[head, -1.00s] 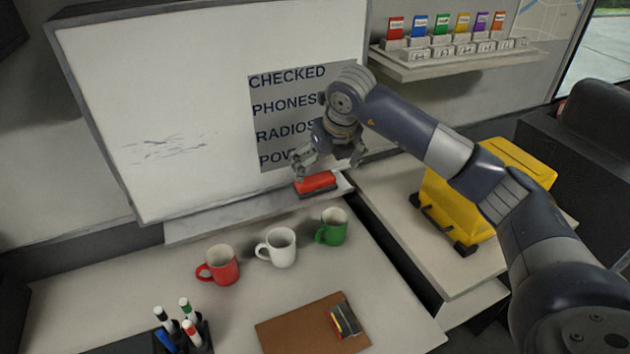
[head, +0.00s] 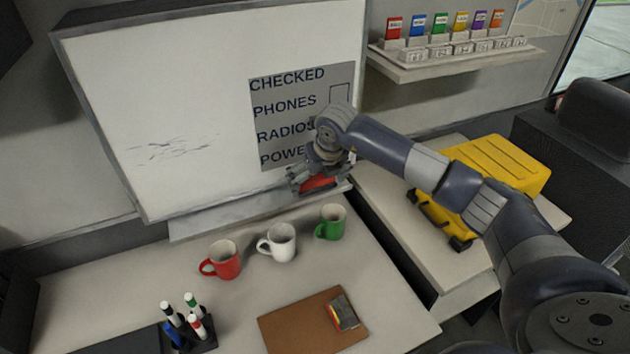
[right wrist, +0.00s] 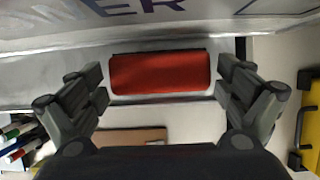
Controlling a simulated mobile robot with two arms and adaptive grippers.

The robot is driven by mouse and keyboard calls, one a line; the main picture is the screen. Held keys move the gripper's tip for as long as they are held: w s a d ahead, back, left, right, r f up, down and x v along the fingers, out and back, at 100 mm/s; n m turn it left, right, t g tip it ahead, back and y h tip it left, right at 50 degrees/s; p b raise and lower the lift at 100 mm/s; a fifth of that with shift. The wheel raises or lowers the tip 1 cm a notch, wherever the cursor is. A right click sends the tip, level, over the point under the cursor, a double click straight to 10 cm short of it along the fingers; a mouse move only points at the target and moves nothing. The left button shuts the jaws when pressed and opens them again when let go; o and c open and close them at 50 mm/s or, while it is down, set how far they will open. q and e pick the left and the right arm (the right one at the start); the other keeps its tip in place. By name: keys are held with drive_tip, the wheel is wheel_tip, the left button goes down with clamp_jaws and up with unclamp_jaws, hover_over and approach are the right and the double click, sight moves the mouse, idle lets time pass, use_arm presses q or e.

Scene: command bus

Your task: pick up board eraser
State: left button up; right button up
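The board eraser (head: 319,182) is red on top with a dark base. It lies on the grey ledge (head: 240,208) under the whiteboard, near the ledge's right end. My right gripper (head: 320,183) is open around it, with its fingers at the eraser's two ends. In the right wrist view the eraser (right wrist: 160,72) sits between the open fingers (right wrist: 162,82), with a small gap at each end. In the head view the gripper partly hides the eraser. My left gripper is not in view.
A red mug (head: 225,262), a white mug (head: 281,243) and a green mug (head: 332,223) stand on the desk in front of the ledge. A marker holder (head: 205,336) and a brown clipboard (head: 290,325) are nearer. A yellow case (head: 500,165) stands at right.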

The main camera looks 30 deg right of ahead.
sight(317, 178)
drive_tip(key=c, duration=0.5)
drive_tip(key=shift+w+r+b, duration=0.1)
drive_tip(key=shift+r+b, duration=0.35)
drive_tip(key=shift+b, duration=0.05)
wheel_tip(317, 178, up, 2)
drive_tip(key=shift+r+b, duration=0.2)
drive_tip(key=shift+b, duration=0.6)
drive_tip(key=s+a+r+b, duration=0.1)
drive_tip(key=s+b, duration=0.4)
drive_tip(key=s, duration=1.1)
drive_tip(key=shift+a+r, duration=0.35)
drive_tip(key=shift+a, duration=0.5)
